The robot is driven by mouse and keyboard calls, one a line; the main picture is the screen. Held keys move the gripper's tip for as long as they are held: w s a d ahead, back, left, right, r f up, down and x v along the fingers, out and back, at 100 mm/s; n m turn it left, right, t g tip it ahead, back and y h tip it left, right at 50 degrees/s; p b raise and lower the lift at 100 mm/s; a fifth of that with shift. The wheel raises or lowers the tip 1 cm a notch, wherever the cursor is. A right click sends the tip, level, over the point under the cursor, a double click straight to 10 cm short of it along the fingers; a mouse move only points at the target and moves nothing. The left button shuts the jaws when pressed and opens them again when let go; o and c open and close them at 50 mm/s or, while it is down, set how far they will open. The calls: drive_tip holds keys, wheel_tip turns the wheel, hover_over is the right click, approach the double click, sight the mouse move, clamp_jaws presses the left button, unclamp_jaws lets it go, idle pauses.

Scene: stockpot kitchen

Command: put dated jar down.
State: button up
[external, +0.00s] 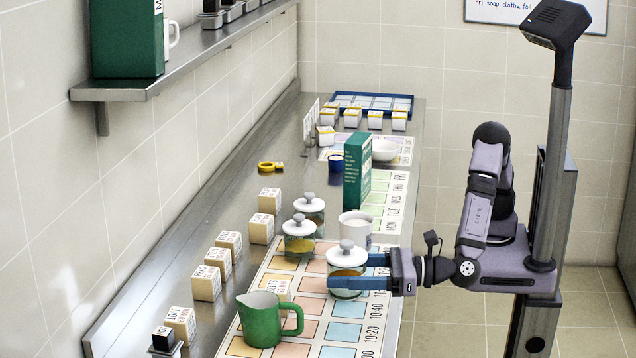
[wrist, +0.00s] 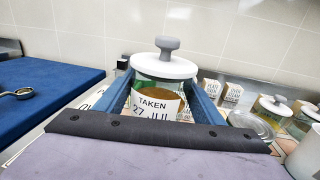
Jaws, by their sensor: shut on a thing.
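The dated jar (external: 346,266) is glass with a white lid and grey knob, and brown contents show inside. In the wrist view the jar (wrist: 157,104) carries a white label reading "TAKEN 27 JUL". My gripper (external: 362,271) is shut on the jar, with one blue finger on each side of it. The wrist view also shows the two blue fingers around it. The jar is upright over the mat of coloured squares (external: 308,328). I cannot tell whether its base touches the mat.
Two similar lidded jars (external: 299,241) (external: 309,208) stand just behind it. A white mug (external: 355,225) and a green box (external: 357,172) are further back. A green jug (external: 262,318) stands in front to the left. Several labelled blocks (external: 206,283) line the left side.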

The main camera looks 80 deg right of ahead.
drive_tip(key=w+d+r+m+h+b, duration=0.3)
drive_tip(key=w+d+h, duration=0.4)
drive_tip(key=w+d, duration=0.8)
drive_tip(key=w+d+r+m+g+h+b, duration=0.1)
drive_tip(key=w+d+m+h, duration=0.15)
drive_tip(key=d, duration=0.65)
drive_tip(key=w+d+r+m+g+h+b, duration=0.1)
drive_tip(key=w+d+r+m+g+h, duration=0.15)
drive_tip(key=d, duration=0.65)
drive_tip(key=s+d+r+m+g+h+b, duration=0.2)
drive_tip(key=s+d+r, duration=0.15)
drive_tip(key=d, duration=0.85)
drive_tip(key=s+d+r+m+g+h+b, duration=0.1)
drive_tip(key=s+d+r+h, duration=0.2)
drive_tip(key=d, duration=0.8)
drive_tip(key=s+d+r+m+g+h+b, duration=0.1)
drive_tip(key=s+d+r+m+g+b, duration=0.3)
drive_tip(key=d, duration=0.8)
drive_tip(key=w+a+f+n+t+y+p, duration=0.3)
drive_tip(key=w+a+f+n+t+y, duration=0.35)
drive_tip(key=a+f+t, duration=0.2)
drive_tip(key=shift+n+g+h, duration=0.25)
drive_tip(key=shift+g+h, duration=0.05)
drive_tip(key=shift+h, duration=0.05)
drive_tip(key=f+b, duration=0.1)
drive_tip(key=f, duration=0.5)
drive_tip(key=f+b, duration=0.1)
drive_tip(key=f, duration=0.5)
drive_tip(key=d+f+b, duration=0.1)
drive_tip(key=f, duration=0.5)
